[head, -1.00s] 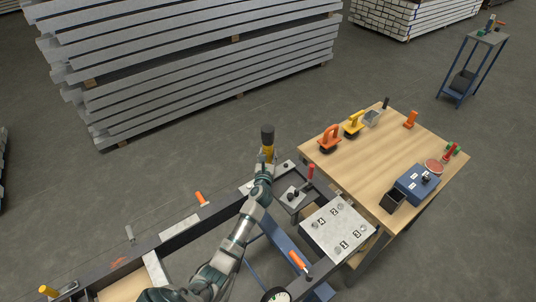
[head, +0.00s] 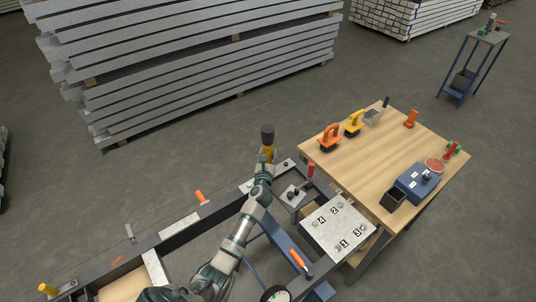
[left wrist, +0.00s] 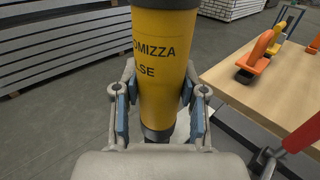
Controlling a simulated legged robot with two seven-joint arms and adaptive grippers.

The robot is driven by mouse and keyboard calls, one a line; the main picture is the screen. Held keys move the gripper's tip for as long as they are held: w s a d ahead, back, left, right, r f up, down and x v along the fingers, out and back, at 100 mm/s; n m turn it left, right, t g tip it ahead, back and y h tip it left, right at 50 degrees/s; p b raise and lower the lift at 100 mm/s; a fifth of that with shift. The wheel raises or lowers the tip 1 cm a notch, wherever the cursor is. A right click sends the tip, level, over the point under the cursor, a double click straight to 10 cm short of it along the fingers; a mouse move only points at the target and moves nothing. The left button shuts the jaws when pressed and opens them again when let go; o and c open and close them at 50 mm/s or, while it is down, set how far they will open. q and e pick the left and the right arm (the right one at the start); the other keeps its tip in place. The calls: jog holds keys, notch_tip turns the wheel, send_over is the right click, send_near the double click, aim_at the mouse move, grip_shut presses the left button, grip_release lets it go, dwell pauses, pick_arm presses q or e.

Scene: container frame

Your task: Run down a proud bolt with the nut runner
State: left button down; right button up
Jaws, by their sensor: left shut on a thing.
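The nut runner (head: 268,136) is an upright yellow cylinder with a black top. My left gripper (head: 267,163) is shut around it above the dark frame. In the left wrist view, the nut runner's yellow body (left wrist: 165,62) with black lettering stands between the fingers of the gripper (left wrist: 160,105); its lower end is mostly hidden. A light grey plate (head: 325,238) with bolts labelled 1 to 4 lies to the right of the gripper. I cannot tell which bolt is proud. My right gripper is not in view.
A wooden table (head: 385,150) holds an orange tool (head: 329,137), a yellow tool (head: 353,125), a blue box (head: 417,184) and a black bin (head: 393,200). A red-handled clamp (head: 310,171) stands beside the plate. An orange-handled clamp (head: 299,260) is in front.

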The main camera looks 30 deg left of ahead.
aim_at(267, 149)
pick_arm(q)
jog(key=shift+f+p, duration=0.3)
jog(key=shift+p, duration=0.2)
dwell(0.9)
notch_tip(267, 149, up, 2)
jog(key=shift+r+p, duration=0.15)
jog(key=shift+p, duration=1)
jog(key=shift+r+p, duration=1.5)
jog(key=shift+r, duration=0.15)
